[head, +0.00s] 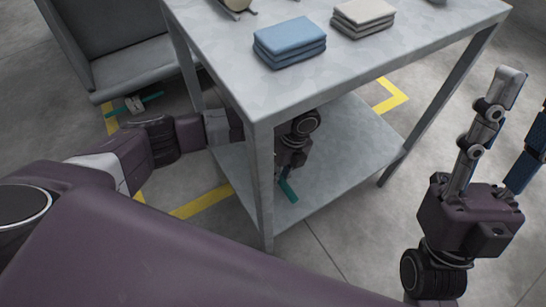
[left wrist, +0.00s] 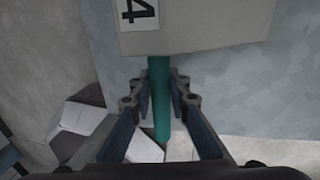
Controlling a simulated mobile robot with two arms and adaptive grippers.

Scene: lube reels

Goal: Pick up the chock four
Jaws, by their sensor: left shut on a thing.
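Chock four is a pale grey block (left wrist: 200,25) with a "4" label and a teal handle (left wrist: 160,95) in the left wrist view. My left gripper (left wrist: 160,90) is shut on the teal handle, with a finger on each side of it. In the head view my left arm reaches under the table's top, and the left gripper (head: 291,153) is above the lower shelf, partly hidden by the table leg. A teal piece (head: 288,191) shows just below it; the block is not clear there. My right gripper (head: 518,115) is at the right, open and empty, its fingers pointing up.
The grey metal table (head: 225,55) carries folded blue cloths (head: 289,42) and beige cloths (head: 363,17). Its lower shelf (head: 350,150) looks largely clear. A grey bench (head: 150,68) stands at the left, with another teal-handled item (head: 138,103) by its base. Table legs stand close to my left arm.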

